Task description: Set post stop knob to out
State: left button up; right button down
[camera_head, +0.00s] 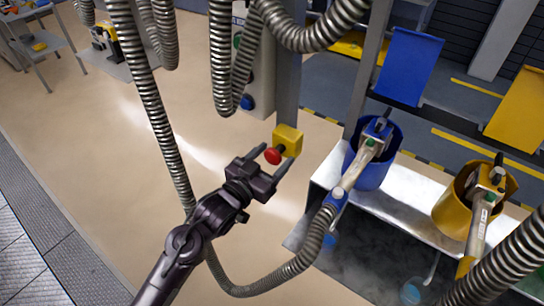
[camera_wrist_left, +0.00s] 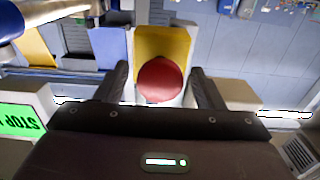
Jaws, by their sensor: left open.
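The post stop knob (camera_head: 272,156) is a red round button on a yellow box (camera_head: 290,138) fixed to a grey post. My left gripper (camera_head: 269,163) is open, with its fingers pointing at the knob. In the left wrist view the red knob (camera_wrist_left: 162,80) sits between the two dark fingertips (camera_wrist_left: 162,84), in front of the yellow box (camera_wrist_left: 163,45). The fingers stand on either side of the knob with gaps; I see no contact. How far the knob is pulled out or pushed in I cannot tell. My right gripper is not seen.
A blue holder (camera_head: 367,167) and a yellow holder (camera_head: 452,211) with hose nozzles stand on a metal bench (camera_head: 405,200) to the right. Ribbed hoses (camera_head: 150,100) hang in front and loop below my left arm. A grey control panel (camera_head: 262,75) is above left. Open floor lies left.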

pick_arm(q)
jog(key=shift+s+a, duration=0.1)
jog(key=shift+s+a, duration=0.1)
jog(key=b+v, duration=0.2)
jog(key=v, duration=0.5)
jog(key=shift+s+b, duration=0.2)
jog(key=shift+b, duration=0.2)
jog(key=shift+a, duration=0.15)
